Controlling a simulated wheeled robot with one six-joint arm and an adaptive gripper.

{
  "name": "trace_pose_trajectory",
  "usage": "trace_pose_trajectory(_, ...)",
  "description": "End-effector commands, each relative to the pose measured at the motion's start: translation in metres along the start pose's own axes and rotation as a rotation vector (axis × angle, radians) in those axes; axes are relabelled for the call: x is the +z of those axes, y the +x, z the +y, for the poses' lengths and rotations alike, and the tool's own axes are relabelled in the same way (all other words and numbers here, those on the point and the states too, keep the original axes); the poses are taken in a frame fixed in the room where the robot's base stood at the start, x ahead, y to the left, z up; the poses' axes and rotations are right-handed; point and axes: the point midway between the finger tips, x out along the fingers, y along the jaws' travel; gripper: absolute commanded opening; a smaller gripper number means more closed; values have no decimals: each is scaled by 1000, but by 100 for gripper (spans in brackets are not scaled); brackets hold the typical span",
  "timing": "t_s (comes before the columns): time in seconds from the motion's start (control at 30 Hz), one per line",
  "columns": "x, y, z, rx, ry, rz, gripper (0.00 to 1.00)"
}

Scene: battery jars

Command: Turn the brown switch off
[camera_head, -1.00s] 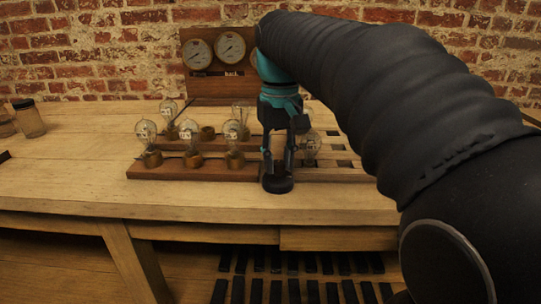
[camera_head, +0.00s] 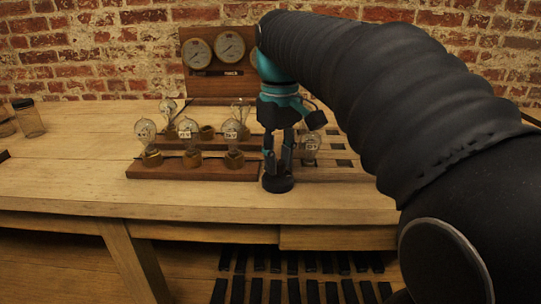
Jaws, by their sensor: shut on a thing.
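The brown switch shows as a round dark base (camera_head: 278,185) near the front of the table, just right of the front wooden bulb rack. My gripper (camera_head: 278,172) points down over it, with its fingertips at the top of the base. It is shut on the switch's knob, which is mostly hidden between the fingers. Whether the switch is on or off cannot be read from this view.
Two wooden racks with several glass bulbs (camera_head: 190,131) stand just left of my gripper. Another bulb (camera_head: 310,147) stands close on its right, by a slotted board. A gauge panel (camera_head: 205,88) stands behind. The table's left front is clear.

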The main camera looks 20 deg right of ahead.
Motion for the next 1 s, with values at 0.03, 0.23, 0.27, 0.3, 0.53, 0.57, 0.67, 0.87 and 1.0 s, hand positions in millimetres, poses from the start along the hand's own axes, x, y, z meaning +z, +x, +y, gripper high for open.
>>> trace_pose_trajectory(0.03, -2, -1, 1, 4, 0, 9, 0)
trace_pose_trajectory(0.23, -2, -1, 1, 3, 1, 7, 55)
trace_pose_trajectory(0.27, -2, -1, 1, 3, 1, 7, 55)
trace_pose_trajectory(0.3, -1, -1, 1, 3, 1, 6, 55)
trace_pose_trajectory(0.53, -1, -2, 1, 2, 2, 3, 55)
trace_pose_trajectory(0.57, -1, -3, 1, 2, 2, 3, 55)
trace_pose_trajectory(0.67, -1, -12, 1, 2, 3, 5, 55)
trace_pose_trajectory(0.87, -2, -46, 2, 3, 3, 6, 55)
trace_pose_trajectory(1.0, -3, -72, 1, 3, 1, 7, 55)
